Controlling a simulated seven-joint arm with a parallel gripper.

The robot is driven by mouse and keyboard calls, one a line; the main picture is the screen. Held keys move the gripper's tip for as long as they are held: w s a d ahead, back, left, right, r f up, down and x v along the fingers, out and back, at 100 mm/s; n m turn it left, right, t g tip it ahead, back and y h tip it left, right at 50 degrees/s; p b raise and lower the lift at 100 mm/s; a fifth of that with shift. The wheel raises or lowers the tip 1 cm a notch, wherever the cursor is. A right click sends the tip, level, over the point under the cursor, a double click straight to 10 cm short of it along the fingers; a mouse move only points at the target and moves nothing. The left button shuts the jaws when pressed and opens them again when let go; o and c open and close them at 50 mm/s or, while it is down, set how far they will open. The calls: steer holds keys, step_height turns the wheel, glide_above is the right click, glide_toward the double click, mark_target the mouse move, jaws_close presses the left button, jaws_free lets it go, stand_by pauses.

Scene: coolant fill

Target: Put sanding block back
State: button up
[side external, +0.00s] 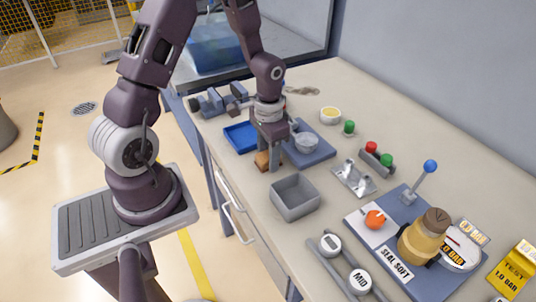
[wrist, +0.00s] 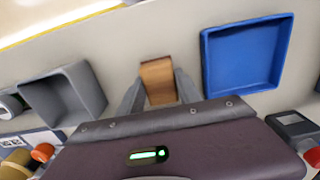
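The sanding block appears to be the small brown-orange block (wrist: 158,80) in the wrist view. It also shows low by the bench surface in the side view (side external: 262,160). My gripper (wrist: 158,88) points down, with one grey finger on each side of the block. Both fingers lie close against its sides, with no clear gap. In the side view my gripper (side external: 268,160) is low over the bench, between the blue tray and the grey bin, and its fingers partly cover the block. Whether the block touches the bench is hard to tell.
A shallow blue tray (side external: 241,148) lies beside the gripper, and an open grey bin (side external: 296,211) stands on its other side. A blue-grey mat with a bowl (side external: 306,142) is just behind. The bench's front edge (side external: 228,188) is close. A vise (side external: 216,102) stands further back.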

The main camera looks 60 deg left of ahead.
steer(key=shift+o, duration=1.1)
steer(key=shift+f, duration=0.15)
step_height(320, 180, up, 12)
steer(key=s+d+r+t, duration=0.5)
steer(key=s+d+r, duration=0.5)
steer(key=s+r, duration=0.3)
steer(key=shift+s+t, duration=0.4)
steer(key=shift+s, duration=0.45)
steer(key=shift+r, duration=0.1)
steer(key=shift+c, duration=0.2)
